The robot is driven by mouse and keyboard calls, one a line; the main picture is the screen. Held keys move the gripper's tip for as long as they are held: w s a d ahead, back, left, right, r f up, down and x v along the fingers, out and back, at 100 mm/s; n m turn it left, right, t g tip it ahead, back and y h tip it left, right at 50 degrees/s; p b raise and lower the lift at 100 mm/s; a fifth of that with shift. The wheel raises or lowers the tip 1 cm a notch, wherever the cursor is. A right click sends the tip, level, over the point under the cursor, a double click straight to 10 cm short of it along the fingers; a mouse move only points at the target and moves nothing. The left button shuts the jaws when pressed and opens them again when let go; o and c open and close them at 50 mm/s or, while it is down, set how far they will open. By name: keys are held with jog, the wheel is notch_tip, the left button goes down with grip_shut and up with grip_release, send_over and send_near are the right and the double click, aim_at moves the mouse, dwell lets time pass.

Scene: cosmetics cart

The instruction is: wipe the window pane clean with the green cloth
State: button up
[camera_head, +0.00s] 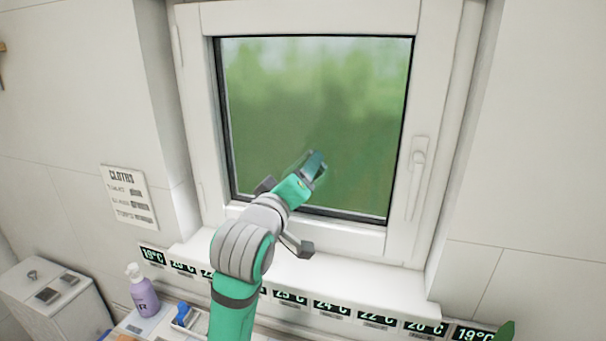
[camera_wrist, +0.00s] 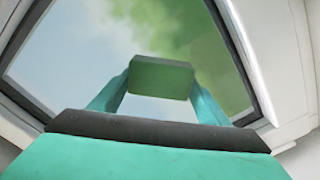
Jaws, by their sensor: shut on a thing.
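The window pane (camera_head: 310,100) is set in a white frame and looks green and hazy in the head view. In the wrist view the pane (camera_wrist: 75,60) also shows pale blue and green. My gripper (camera_head: 316,165) is in front of the lower middle of the pane. In the wrist view my gripper (camera_wrist: 160,85) has its fingers shut on the green cloth (camera_wrist: 161,78), which looks like a folded block. Whether the cloth touches the glass I cannot tell. In the head view the cloth is mostly hidden by the gripper.
A window handle (camera_head: 417,170) is on the right side of the frame. Temperature labels (camera_head: 333,308) line the sill's front edge. A purple pump bottle (camera_head: 143,292) and a blue-and-white item (camera_head: 184,315) stand lower left. A cloths sign (camera_head: 129,197) hangs on the left wall.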

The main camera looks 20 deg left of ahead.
aim_at(343, 164)
jog(key=shift+a, duration=1.4)
jog(key=shift+w+d+r, duration=0.1)
jog(key=shift+r, duration=0.8)
jog(key=shift+d+r, duration=0.1)
jog(key=shift+d, duration=0.35)
jog(key=shift+s+d, duration=0.15)
jog(key=shift+d, duration=0.6)
jog(key=shift+s+d, duration=0.1)
jog(key=shift+d, duration=0.6)
jog(key=shift+w+d, duration=0.2)
jog(key=shift+d, duration=0.95)
jog(key=shift+s+d, duration=0.15)
jog(key=shift+d, duration=0.7)
jog(key=shift+s+d, duration=0.1)
jog(key=shift+d, duration=0.7)
jog(key=shift+w+d, duration=0.15)
jog(key=shift+d, duration=0.75)
